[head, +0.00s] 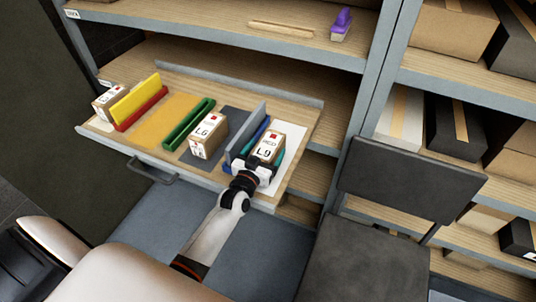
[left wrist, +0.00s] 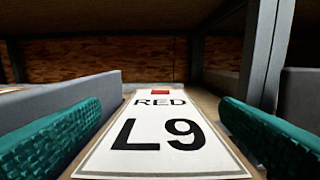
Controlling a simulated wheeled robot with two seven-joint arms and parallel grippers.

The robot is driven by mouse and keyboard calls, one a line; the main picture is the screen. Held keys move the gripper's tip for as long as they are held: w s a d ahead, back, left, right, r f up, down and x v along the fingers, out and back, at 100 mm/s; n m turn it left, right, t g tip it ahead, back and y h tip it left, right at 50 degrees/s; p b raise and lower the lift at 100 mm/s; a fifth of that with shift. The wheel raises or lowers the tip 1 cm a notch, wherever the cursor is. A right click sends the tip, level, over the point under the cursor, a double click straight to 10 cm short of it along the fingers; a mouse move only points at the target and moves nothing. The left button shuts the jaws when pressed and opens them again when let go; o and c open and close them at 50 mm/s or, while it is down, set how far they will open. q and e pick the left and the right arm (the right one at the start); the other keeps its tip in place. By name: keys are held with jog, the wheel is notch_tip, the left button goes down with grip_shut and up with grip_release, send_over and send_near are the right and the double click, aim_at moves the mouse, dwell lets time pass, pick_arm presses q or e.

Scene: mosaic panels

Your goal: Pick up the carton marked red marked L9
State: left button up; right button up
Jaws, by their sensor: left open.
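The carton marked L9 (head: 268,150) is a small brown box with a white label and a red square. It stands at the right end of a pulled-out shelf tray (head: 300,118). In the left wrist view its label (left wrist: 160,132) reads RED and L9 and fills the lower middle. My left gripper (head: 262,162) is at the carton, its teal finger pads on either side of it. In the left wrist view a gap shows between the label and each pad (left wrist: 50,140), so the gripper is open around the carton. My right gripper is not in view.
A grey divider (head: 246,130) stands just left of the carton. The carton marked L6 (head: 208,135), a green divider (head: 188,124), a red and yellow divider (head: 137,103) and another carton (head: 108,102) share the tray. A dark chair (head: 410,180) stands to the right.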

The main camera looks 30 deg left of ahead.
pick_arm(q)
jog(key=c, duration=1.7)
jog(key=shift+o, duration=0.2)
jog(key=shift+r, duration=0.2)
